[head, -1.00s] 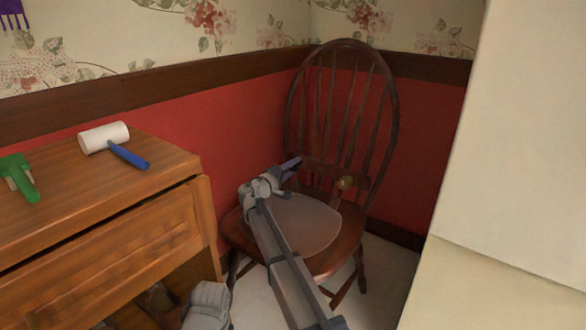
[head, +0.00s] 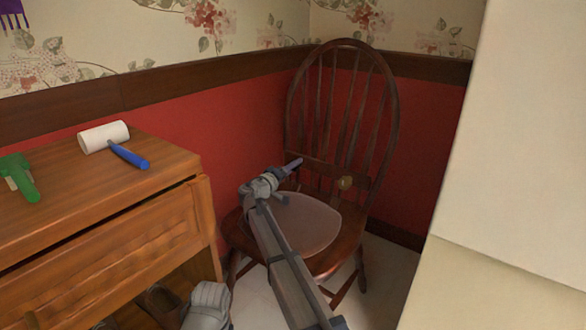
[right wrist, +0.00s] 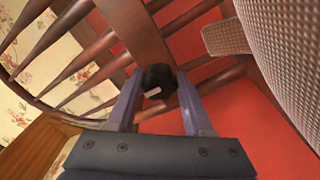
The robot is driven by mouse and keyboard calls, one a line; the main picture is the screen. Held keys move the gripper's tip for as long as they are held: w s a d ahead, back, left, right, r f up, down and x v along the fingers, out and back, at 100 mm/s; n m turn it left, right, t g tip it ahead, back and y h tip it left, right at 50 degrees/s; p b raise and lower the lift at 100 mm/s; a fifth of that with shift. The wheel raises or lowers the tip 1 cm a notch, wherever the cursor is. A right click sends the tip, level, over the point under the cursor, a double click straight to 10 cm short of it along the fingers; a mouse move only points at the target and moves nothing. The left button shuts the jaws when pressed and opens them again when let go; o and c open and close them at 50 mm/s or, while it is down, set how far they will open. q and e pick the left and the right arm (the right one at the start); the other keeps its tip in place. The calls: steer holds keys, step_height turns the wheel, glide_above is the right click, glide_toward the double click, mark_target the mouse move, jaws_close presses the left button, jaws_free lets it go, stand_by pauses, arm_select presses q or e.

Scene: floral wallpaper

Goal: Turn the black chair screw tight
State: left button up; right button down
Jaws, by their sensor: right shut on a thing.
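The dark wooden chair (head: 381,95) stands in the corner, with a spindle back and a low crossbar. My right gripper (head: 293,165) reaches over the seat to the left part of this crossbar. In the right wrist view, the black screw (right wrist: 158,82) sits at the crossbar between the fingertips of my right gripper (right wrist: 158,90), which is shut on it. The screw is hidden in the head view. A brass-coloured knob (head: 346,183) shows on the right part of the crossbar.
A wooden dresser (head: 110,225) stands at the left, with a white-headed mallet (head: 105,137) and a green tool (head: 18,175) on top. A pale wall (head: 500,150) closes off the right. A light round pad (head: 305,225) lies on the seat.

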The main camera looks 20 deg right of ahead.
steer(key=shift+s, duration=0.1)
steer(key=shift+c, duration=1.5)
jaws_free()
steer(key=shift+a, duration=0.1)
steer(key=v, duration=0.7)
steer(key=shift+s+a, duration=0.2)
steer(key=shift+a, duration=0.05)
